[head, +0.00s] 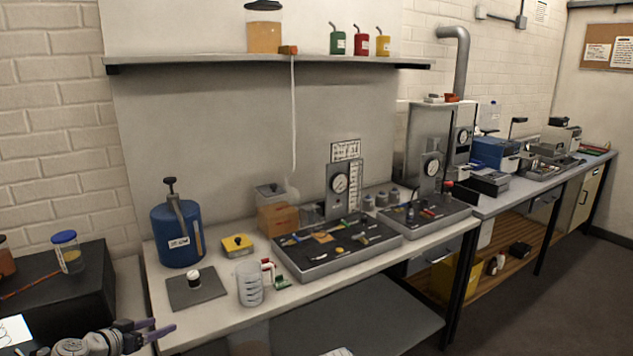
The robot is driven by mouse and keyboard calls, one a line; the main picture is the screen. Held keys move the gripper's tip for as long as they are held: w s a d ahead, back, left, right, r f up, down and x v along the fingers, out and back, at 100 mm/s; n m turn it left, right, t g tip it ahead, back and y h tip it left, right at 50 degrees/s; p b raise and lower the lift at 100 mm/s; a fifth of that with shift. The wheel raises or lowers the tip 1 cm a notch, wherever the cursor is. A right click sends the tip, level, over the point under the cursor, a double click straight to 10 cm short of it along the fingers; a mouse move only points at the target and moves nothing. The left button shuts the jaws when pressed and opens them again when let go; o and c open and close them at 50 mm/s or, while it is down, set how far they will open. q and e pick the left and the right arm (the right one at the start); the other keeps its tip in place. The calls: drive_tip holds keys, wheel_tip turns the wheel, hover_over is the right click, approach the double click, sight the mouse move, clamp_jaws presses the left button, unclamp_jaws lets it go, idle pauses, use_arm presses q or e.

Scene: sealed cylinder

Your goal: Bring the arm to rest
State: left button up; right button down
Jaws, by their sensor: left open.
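My left gripper (163,327) is at the bottom left of the head view, with its two purple fingers apart and nothing visible between them. It is in front of the workbench (212,322), near its left front corner, and apart from the things on it. A small white cylinder with a dark top (194,279) stands upright on a dark grey square plate (208,290) on the bench. My right gripper is not in view.
A blue canister (178,238), a clear measuring jug (249,285), a yellow box (237,244) and a gauge panel (341,185) stand on the bench. A black case (70,285) is at the left. A shelf (220,62) hangs above.

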use_arm(q)
drive_tip(key=s+d+f+m+g+p, duration=0.1)
drive_tip(key=s+d+f+g, duration=0.15)
drive_tip(key=d, duration=0.55)
drive_tip(key=s+d+f+g, duration=0.1)
drive_tip(key=d+f+g, duration=0.15)
drive_tip(key=d, duration=0.55)
drive_tip(key=s+d+f+m+g+p, duration=0.1)
drive_tip(key=s+d+f+g, duration=0.15)
drive_tip(key=d, duration=0.55)
drive_tip(key=s+d+n+g+y+p, duration=0.1)
drive_tip(key=s+d+g+y, duration=0.4)
drive_tip(key=s+d, duration=0.5)
drive_tip(key=shift+s+f+y+p, duration=0.2)
drive_tip(key=shift+s+y+p, duration=0.35)
drive_tip(key=shift+s, duration=0.6)
